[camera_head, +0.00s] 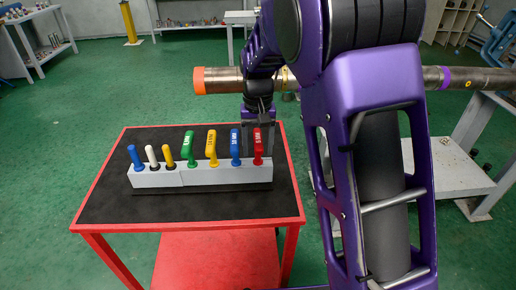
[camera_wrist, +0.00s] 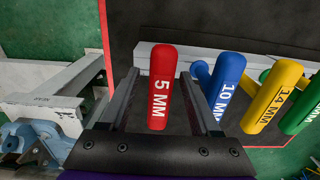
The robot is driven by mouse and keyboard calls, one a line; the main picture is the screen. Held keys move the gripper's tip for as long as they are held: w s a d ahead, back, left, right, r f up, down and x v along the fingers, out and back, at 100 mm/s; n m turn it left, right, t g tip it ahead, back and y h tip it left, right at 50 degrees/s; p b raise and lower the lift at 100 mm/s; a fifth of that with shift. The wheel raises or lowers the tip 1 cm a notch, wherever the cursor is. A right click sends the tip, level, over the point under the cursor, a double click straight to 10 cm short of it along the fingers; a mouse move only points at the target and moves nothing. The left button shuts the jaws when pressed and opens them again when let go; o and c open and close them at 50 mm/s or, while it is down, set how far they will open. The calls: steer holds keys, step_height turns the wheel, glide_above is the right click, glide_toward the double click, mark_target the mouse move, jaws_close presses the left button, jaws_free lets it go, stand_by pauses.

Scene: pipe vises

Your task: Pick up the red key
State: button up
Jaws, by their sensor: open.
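The red key (camera_head: 258,147) stands upright at the right end of a white holder (camera_head: 225,176) on the table. In the wrist view the red key (camera_wrist: 164,90) is marked "5 MM". My gripper (camera_head: 258,135) is above the right end of the holder, pointing down. In the wrist view my gripper (camera_wrist: 163,72) is open, with one finger on each side of the red handle. Gaps show between handle and fingers, so it is not gripped. The lower part of the red key is hidden in the holder.
A blue key (camera_wrist: 227,85) marked "10 MM" stands close beside my right finger. Yellow (camera_head: 211,146) and green (camera_head: 189,146) keys stand farther left. The holder is on a black-topped red table (camera_head: 110,226). A long pipe (camera_head: 222,80) runs behind my arm.

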step_height(320, 180, down, 2)
steer(key=shift+f, duration=0.1)
jaws_close()
stand_by(0.5)
step_height(320, 180, up, 10)
steer(key=shift+r+p, duration=0.1)
steer(key=shift+p, duration=0.85)
